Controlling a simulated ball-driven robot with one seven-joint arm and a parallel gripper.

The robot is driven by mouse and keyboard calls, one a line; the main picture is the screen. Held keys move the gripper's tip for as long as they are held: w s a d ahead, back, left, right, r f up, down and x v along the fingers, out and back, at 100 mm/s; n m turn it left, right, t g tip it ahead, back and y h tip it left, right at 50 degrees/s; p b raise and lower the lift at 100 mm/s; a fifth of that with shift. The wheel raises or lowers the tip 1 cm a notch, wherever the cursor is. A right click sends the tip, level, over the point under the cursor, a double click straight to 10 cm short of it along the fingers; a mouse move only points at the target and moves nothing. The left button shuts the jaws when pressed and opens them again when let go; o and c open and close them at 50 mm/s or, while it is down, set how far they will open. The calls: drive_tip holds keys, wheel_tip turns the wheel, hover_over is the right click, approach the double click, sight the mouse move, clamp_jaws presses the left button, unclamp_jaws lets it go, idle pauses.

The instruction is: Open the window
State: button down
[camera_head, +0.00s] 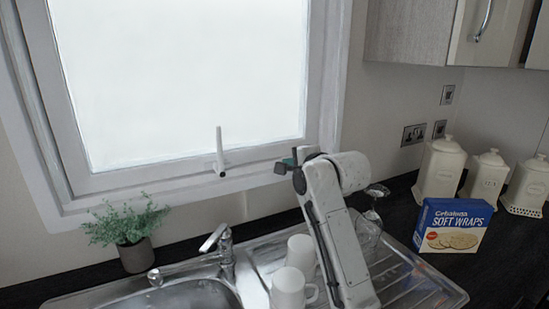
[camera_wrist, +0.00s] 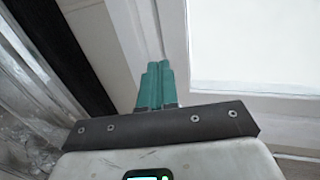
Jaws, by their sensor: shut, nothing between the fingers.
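The window (camera_head: 190,75) has a white frame and a bright, blank pane, and it looks shut. Its white handle (camera_head: 219,155) stands upright on the lower frame. My gripper (camera_head: 280,168) is in front of the lower frame, to the right of the handle and apart from it. In the wrist view the two teal fingers of my gripper (camera_wrist: 158,66) are together with nothing between them. The window frame (camera_wrist: 180,50) and part of the pane (camera_wrist: 255,45) fill the right side there. The handle is not visible in the wrist view.
Below the window are a tap (camera_head: 225,248), a sink (camera_head: 185,296), a potted plant (camera_head: 128,228) and white mugs (camera_head: 289,288) on the drainer. A soft wraps box (camera_head: 452,225) and white canisters (camera_head: 438,170) stand at the right. Glasses are partly hidden behind my arm.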

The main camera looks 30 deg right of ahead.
approach(270, 156)
drive_tip(key=x, duration=0.4)
drive_tip(key=shift+w+f+p, duration=0.1)
drive_tip(key=shift+f+p, duration=0.2)
drive_tip(key=shift+p, duration=0.1)
drive_tip(key=shift+w, duration=1)
drive_tip(key=shift+f, duration=0.1)
